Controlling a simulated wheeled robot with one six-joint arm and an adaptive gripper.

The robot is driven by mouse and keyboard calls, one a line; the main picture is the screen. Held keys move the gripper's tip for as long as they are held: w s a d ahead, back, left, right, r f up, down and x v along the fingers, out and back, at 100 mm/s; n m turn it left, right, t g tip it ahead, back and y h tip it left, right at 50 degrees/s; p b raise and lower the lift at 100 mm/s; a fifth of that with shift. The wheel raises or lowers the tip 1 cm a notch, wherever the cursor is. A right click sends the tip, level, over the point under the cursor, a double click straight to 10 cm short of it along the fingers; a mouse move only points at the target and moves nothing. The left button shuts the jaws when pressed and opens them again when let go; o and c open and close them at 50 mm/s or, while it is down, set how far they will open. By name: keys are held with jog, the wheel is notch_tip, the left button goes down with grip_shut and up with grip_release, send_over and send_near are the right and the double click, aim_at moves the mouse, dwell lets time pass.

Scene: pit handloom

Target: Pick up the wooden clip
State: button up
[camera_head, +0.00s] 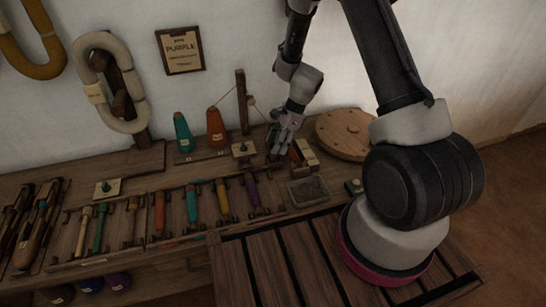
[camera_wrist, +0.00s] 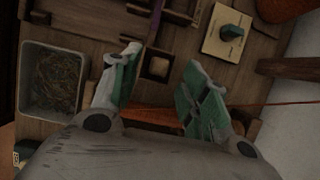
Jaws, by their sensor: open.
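My gripper (camera_head: 284,143) is open above the back of the workbench. In the wrist view its two green-padded fingers (camera_wrist: 160,65) stand wide apart with nothing held between them. A small light wooden block (camera_wrist: 158,66) sits in a dark wooden holder on the bench, below and between the fingertips. It may be the wooden clip, but I cannot tell for sure. In the head view a small wooden stand (camera_head: 304,153) is just right of my gripper. My gripper body hides part of the bench in the wrist view.
A grey tray of fibres (camera_head: 308,191) lies in front, also at left in the wrist view (camera_wrist: 52,78). A round wooden disc (camera_head: 345,134) is to the right. An upright post (camera_head: 242,103), cones and an orange string (camera_wrist: 262,104) are close by. Racked tools fill the left.

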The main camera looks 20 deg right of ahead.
aim_at(273, 156)
jog(key=x, duration=0.3)
jog(key=shift+a+f, duration=0.2)
jog(key=shift+f, duration=0.1)
jog(key=c, duration=0.9)
jog(key=shift+c, duration=0.2)
